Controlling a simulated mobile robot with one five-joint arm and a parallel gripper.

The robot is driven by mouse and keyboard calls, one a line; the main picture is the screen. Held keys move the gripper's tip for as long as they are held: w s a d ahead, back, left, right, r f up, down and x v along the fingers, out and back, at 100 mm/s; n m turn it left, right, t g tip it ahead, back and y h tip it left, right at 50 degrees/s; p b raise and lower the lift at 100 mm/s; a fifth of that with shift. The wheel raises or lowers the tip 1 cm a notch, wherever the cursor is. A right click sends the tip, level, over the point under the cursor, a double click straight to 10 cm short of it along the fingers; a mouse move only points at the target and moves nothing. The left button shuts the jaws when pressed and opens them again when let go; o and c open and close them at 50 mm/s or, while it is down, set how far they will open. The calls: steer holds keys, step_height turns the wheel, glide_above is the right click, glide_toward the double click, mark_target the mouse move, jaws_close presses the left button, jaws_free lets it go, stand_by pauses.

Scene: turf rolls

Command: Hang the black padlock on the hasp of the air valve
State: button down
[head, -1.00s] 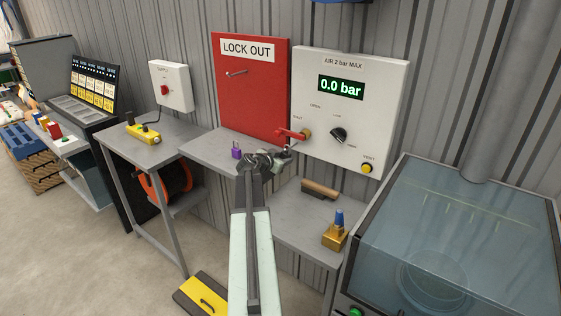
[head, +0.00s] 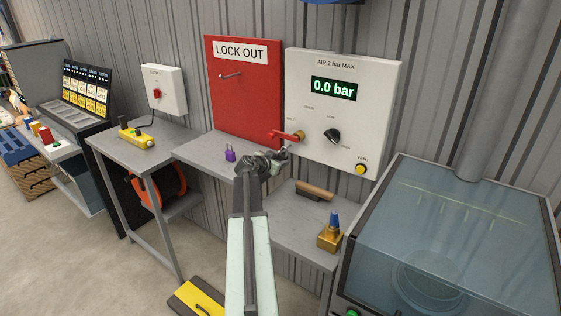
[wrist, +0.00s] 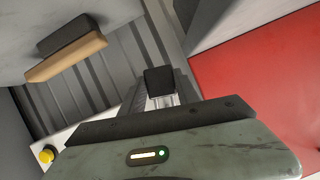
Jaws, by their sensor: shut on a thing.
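The air valve's red handle (head: 287,136) is on the white panel marked AIR 2 bar MAX, left of the black knob. I cannot make out the hasp clearly in the head view. My gripper (head: 274,158) is just below the red handle, in front of the panel's lower left corner. In the wrist view a black padlock (wrist: 160,81) with a bright shackle shows ahead of my gripper's body, and the gripper is shut on it. The padlock is too small and partly hidden in the head view to tell its tilt.
The red LOCK OUT board (head: 245,105) is left of the panel. A purple padlock (head: 230,156) stands on the grey shelf (head: 200,150). A brush (head: 314,190) and a brass item with a blue top (head: 331,232) are on the lower bench. A clear-lidded machine (head: 450,240) stands at right.

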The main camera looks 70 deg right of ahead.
steer(key=c, duration=0.8)
jaws_free()
steer(key=shift+a, duration=0.1)
steer(key=p+v, duration=0.3)
steer(key=v, duration=0.4)
steer(key=shift+a+r, duration=0.15)
steer(key=shift+a, duration=0.15)
